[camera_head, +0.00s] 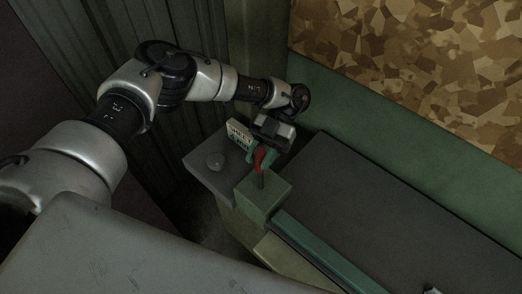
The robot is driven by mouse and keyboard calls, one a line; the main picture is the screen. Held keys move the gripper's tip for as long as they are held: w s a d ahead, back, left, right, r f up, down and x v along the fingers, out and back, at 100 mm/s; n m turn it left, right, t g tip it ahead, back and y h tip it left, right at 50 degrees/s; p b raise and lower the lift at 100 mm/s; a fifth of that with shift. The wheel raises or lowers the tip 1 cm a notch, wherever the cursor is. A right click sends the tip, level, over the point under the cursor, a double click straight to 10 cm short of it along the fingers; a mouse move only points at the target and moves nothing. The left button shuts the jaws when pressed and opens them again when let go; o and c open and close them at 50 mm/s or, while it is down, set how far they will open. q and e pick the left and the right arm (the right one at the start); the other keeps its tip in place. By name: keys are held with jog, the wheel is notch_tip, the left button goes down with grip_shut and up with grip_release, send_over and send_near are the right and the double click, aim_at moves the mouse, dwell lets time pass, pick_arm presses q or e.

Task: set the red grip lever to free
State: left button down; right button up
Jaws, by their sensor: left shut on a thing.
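The red grip lever (259,159) stands up from a green block (265,196) at the near end of a long dark bench. My left gripper (262,158) comes down on it from above, its green fingers on either side of the lever's red upper part. The gripper is shut on the lever. The fingers hide part of the red grip. A small pale sign (239,134) with dark lettering stands just behind and left of the lever; my gripper covers part of it. My right gripper is out of view.
A dark bench top (385,205) with a teal front rail (318,250) runs to the lower right. A green wall and a speckled brown panel (420,60) stand behind. A grey surface fills the lower left.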

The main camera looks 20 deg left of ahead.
aim_at(263, 147)
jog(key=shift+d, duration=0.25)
pick_arm(q)
jog(key=c, duration=1)
grip_release()
jog(key=shift+f, duration=0.1)
jog(key=shift+o, duration=0.8)
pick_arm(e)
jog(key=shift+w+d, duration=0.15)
pick_arm(q)
jog(key=r, duration=0.1)
jog(key=r+b, duration=0.2)
jog(key=r, duration=0.1)
jog(key=shift+d, duration=0.25)
jog(key=s+d+r+b, duration=0.2)
jog(key=d+r+b, duration=0.2)
jog(key=d+r, duration=0.3)
jog(key=d, duration=0.3)
jog(key=shift+s+d, duration=0.3)
jog(key=shift+s, duration=0.1)
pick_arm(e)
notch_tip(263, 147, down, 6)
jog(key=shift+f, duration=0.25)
pick_arm(q)
jog(key=shift+d, duration=0.15)
